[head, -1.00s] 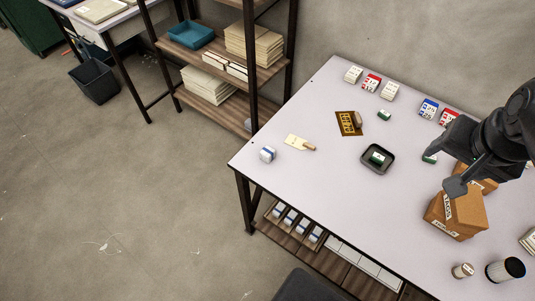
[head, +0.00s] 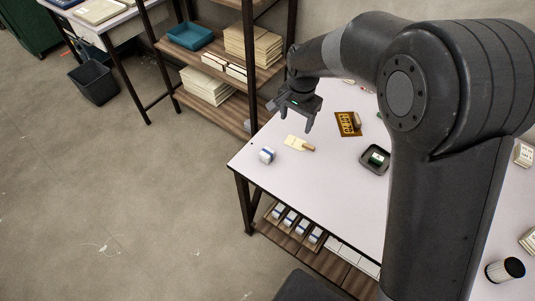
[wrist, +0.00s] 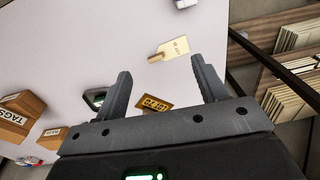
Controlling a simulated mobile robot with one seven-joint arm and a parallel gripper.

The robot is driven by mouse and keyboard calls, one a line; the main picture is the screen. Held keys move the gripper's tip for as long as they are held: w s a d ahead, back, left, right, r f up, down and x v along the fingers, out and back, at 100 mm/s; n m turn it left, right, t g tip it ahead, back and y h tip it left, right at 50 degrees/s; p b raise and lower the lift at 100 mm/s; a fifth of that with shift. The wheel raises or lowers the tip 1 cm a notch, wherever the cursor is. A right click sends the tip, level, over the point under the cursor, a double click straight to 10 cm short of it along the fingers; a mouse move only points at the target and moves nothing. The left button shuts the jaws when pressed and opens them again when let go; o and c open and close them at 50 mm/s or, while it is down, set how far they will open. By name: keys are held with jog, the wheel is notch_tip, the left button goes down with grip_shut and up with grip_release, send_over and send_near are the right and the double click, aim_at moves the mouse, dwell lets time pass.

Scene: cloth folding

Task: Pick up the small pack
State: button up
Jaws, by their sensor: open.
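A small white-and-blue pack (head: 267,155) stands near the left corner of the table. Its edge shows at the top of the wrist view (wrist: 184,3). A small green-and-white pack (head: 376,158) lies in a dark tray (head: 364,167). My gripper (head: 290,118) is open and empty, above the table's far left edge, with its fingers pointing down. In the wrist view my two fingers (wrist: 160,68) are spread apart with nothing between them. My arm hides much of the table's right side in the head view.
A cream tag with a wooden part (head: 299,143) lies beside the white-and-blue pack. A yellow-brown card (head: 347,124) lies behind the tray. Brown boxes (wrist: 21,108) show in the wrist view. A shelf rack (head: 247,60) stands close behind my gripper. The table's front left is clear.

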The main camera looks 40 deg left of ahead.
send_near(267, 152)
jog(key=shift+w+a+f+g+h, duration=0.15)
jog(key=shift+a+f+g+h, duration=0.15)
jog(key=shift+a, duration=0.3)
notch_tip(267, 152, down, 5)
jog(key=shift+f, duration=0.1)
jog(key=shift+w+d+f, duration=0.1)
jog(key=shift+f, duration=1.25)
jog(key=shift+w+d+f, duration=0.1)
jog(key=shift+d+f, duration=0.05)
jog(key=shift+f, duration=1.2)
jog(key=shift+c, duration=0.5)
jog(key=c, duration=1)
jog(key=shift+o, duration=0.2)
jog(key=shift+r, duration=0.15)
